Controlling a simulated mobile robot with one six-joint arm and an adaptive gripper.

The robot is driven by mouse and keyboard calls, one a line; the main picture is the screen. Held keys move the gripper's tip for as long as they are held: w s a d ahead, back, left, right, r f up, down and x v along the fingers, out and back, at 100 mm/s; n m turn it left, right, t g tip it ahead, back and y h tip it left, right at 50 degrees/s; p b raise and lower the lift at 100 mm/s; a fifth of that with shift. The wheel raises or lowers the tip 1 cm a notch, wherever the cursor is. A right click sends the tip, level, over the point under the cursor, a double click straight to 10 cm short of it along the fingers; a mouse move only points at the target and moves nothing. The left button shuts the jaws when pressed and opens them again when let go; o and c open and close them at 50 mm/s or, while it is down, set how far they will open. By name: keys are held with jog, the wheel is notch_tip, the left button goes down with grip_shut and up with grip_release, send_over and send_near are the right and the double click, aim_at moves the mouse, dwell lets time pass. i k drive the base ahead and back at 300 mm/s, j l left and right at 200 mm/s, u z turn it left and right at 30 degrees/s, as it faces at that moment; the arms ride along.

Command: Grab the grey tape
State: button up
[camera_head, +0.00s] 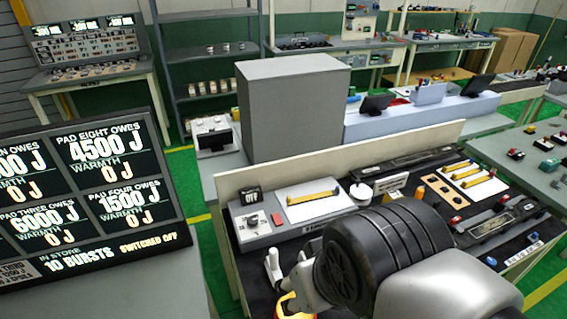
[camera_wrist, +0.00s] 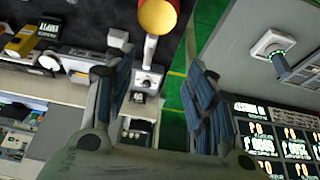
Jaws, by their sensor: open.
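I cannot pick out a grey tape with certainty in either view. My gripper (camera_wrist: 158,62) shows in the wrist view, with two blue-padded fingers spread wide apart. It is open, and nothing is between the pads. Beyond the fingertips is a round yellow-orange thing (camera_wrist: 158,15) with a red edge, cut off by the frame top. A white stem (camera_wrist: 150,48) shows below it. In the head view my dark arm covers the front of the workbench, and I cannot make out the gripper's fingers there.
The dark-topped workbench (camera_head: 258,272) carries a grey dial box (camera_head: 262,226), a white panel with a yellow strip (camera_head: 312,194) and several small parts. A raised back board (camera_head: 290,174) edges it. A display screen (camera_head: 92,185) stands at left. Green floor lies between.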

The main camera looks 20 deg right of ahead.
aim_at(335, 191)
jog(key=k+l+z, duration=0.15)
jog(key=l, duration=0.3)
jog(key=l+z, duration=0.1)
jog(key=l, duration=0.35)
jog(key=k+l+z, duration=0.15)
jog(key=l, duration=0.35)
jog(key=i, duration=0.55)
